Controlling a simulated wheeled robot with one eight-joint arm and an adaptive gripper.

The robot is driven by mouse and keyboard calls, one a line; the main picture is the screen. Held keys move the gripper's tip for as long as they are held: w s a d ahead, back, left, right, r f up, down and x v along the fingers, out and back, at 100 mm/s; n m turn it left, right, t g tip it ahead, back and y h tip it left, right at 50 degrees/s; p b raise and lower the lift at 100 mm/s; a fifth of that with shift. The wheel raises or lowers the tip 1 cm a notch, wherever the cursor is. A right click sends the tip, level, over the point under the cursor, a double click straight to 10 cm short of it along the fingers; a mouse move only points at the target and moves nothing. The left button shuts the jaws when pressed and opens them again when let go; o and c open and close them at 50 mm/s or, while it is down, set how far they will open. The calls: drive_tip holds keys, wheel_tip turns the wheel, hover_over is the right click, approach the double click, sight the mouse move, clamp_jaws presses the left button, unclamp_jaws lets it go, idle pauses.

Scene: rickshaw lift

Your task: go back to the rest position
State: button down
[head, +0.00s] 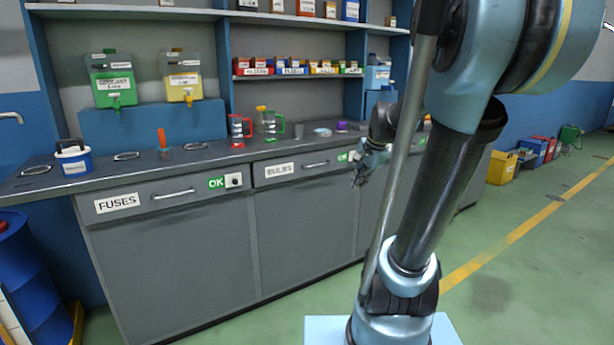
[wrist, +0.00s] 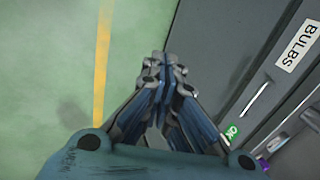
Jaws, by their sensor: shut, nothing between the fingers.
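My gripper (head: 359,178) hangs in front of the grey counter, near the right end of the BULBS drawer (head: 297,167), in the head view. In the wrist view my gripper (wrist: 162,72) points down past the counter front, with its fingertips together and nothing between them. The green floor lies below it. The gripper is apart from the drawer fronts. My arm stands on the right of the head view and hides part of the counter.
The counter (head: 215,153) carries a blue-and-white tub (head: 74,162), red (head: 237,130) and green (head: 273,125) jugs and an orange-handled item (head: 162,140). The FUSES drawer (head: 150,199) is shut. A blue drum (head: 24,270) stands at the left. The floor right of the yellow line (head: 510,240) is clear.

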drive_tip(key=s+d+f+n+g+h, duration=0.1)
drive_tip(key=s+f+n, duration=0.4)
drive_tip(key=s, duration=0.5)
drive_tip(key=s+f+n+h, duration=0.1)
drive_tip(key=s+f+n, duration=0.5)
drive_tip(key=s, duration=0.5)
drive_tip(key=shift+s+d+f+g, duration=0.3)
drive_tip(key=shift+d+f+g, duration=0.1)
drive_tip(key=shift+f, duration=0.1)
